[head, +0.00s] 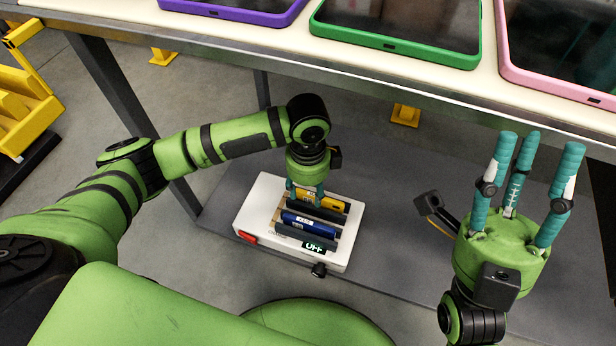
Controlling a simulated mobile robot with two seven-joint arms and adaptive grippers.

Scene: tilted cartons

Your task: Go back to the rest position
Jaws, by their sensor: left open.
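My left gripper (305,195) points down over a white device (258,205) on the lower grey surface, its teal fingers apart. Its fingertips are close to a yellow block (334,203) in the device; I cannot tell whether they touch it. A blue block (308,224) sits in the device in front of the yellow one, among dark dividers. My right gripper (523,150) is on the right with its three teal fingers pointing up, spread and empty.
A table (390,82) runs across the top, carrying trays with purple (240,13), green (400,42) and pink (550,82) rims. A dark table leg (120,95) stands behind my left arm. Yellow equipment (25,105) stands at the far left.

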